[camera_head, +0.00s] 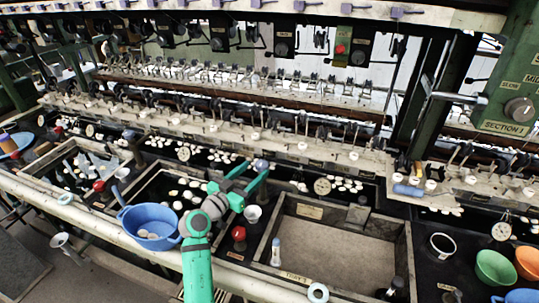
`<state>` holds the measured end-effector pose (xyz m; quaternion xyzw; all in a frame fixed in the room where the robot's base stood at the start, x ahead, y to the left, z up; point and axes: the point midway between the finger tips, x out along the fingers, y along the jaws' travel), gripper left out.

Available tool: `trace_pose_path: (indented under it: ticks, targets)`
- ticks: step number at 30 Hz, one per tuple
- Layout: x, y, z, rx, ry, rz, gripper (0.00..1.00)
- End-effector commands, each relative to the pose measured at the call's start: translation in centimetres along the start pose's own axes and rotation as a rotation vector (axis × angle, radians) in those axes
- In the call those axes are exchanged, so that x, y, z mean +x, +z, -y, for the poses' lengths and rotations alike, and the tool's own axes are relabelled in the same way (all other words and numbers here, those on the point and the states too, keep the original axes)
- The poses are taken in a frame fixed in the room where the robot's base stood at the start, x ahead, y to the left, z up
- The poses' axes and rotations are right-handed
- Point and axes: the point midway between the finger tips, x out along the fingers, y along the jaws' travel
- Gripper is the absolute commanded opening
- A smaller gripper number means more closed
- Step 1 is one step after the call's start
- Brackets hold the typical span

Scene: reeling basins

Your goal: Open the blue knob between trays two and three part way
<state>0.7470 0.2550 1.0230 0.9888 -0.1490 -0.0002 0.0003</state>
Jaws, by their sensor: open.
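The blue knob (262,164) stands at the back end of the strip between the dark basin with floating cocoons and the empty tray on its right. My gripper (256,174) is open, its green fingers spread close to this knob. I cannot tell whether the fingers touch it or stand around it. The left basin, tray two (112,205), is partly hidden by my arm and a blue bowl.
A similar blue knob (130,135) stands farther left. A red knob (239,233) and a white cup (253,213) are near my gripper. A blue bowl (150,222) sits left of my arm. The machine's ledge (290,143) with white knobs runs behind. Green and orange bowls stand right.

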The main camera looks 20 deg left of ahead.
Motion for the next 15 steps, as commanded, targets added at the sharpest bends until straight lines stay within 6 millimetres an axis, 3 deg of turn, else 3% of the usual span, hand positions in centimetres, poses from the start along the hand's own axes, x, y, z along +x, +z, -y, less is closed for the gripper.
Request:
trace_pose_path:
  ticks: [9, 15]
  targets:
    - [5.6, -0.1, -0.1, 0.002, 0.003, 0.001, 0.53]
    - [8.2, 0.0, 0.0, 0.001, 0.000, 0.001, 0.53]
